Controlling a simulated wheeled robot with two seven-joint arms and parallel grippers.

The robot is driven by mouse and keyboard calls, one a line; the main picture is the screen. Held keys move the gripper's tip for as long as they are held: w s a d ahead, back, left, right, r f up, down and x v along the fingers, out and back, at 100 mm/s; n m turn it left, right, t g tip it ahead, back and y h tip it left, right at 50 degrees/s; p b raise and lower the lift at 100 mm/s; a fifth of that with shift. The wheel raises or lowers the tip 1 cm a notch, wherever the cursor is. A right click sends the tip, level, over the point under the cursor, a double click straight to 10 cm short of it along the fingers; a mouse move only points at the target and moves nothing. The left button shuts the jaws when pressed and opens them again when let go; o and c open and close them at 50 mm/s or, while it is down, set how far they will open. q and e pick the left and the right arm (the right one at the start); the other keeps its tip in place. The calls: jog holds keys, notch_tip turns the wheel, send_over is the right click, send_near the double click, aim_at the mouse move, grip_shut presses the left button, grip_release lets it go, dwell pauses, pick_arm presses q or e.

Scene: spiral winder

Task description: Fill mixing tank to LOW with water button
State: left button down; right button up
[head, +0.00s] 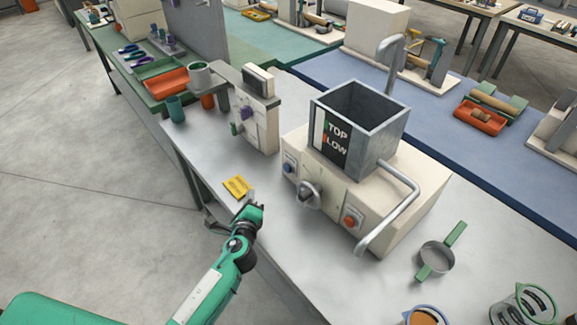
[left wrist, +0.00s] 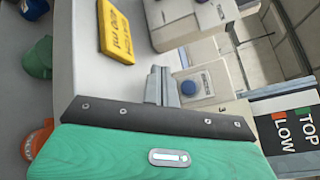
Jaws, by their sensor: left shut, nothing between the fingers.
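The grey, open-topped mixing tank (head: 392,122) stands on a cream machine body (head: 400,185). Its black front label reads TOP and LOW, with a green and a red mark; the label also shows in the left wrist view (left wrist: 290,125). The tank's inside looks dark, and I see no water in it. A blue button (head: 289,167) is on the left of the machine's front, and it shows in the left wrist view (left wrist: 188,88). A grey knob (head: 309,195) and a red button (head: 352,222) are to its right. My left gripper (head: 256,206) is shut and empty, in front of the blue button and apart from it.
A yellow card (head: 238,187) lies on the table just beyond my left gripper. A cream device (head: 259,125) with a purple knob stands to the left. A bent grey pipe (head: 388,215) sticks out at the machine's right. A green-handled strainer (head: 437,257) lies at the right.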

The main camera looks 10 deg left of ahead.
aim_at(287, 168)
pick_arm(q)
jog(key=shift+w+d+r+m+t, duration=0.15)
jog(key=shift+w+d+r+m, duration=0.1)
jog(key=shift+w+m, duration=0.25)
jog(key=shift+w+d+r+m+t, duration=0.15)
jog(key=shift+w+d+m, duration=0.1)
jog(key=shift+w+m, duration=0.2)
jog(key=shift+h, duration=0.4)
jog(key=shift+s, duration=0.1)
jog(key=w+d, duration=0.2)
jog(key=w+d+b, duration=0.1)
jog(key=w+d, duration=0.1)
jog(key=w, duration=0.1)
jog(key=shift+w+d+f, duration=0.1)
jog(key=shift+w+d, duration=0.1)
jog(key=shift+w, duration=0.1)
jog(key=shift+w+d+b, duration=0.3)
jog(key=shift+w+d, duration=0.25)
jog(key=shift+w, duration=0.1)
dwell(0.3)
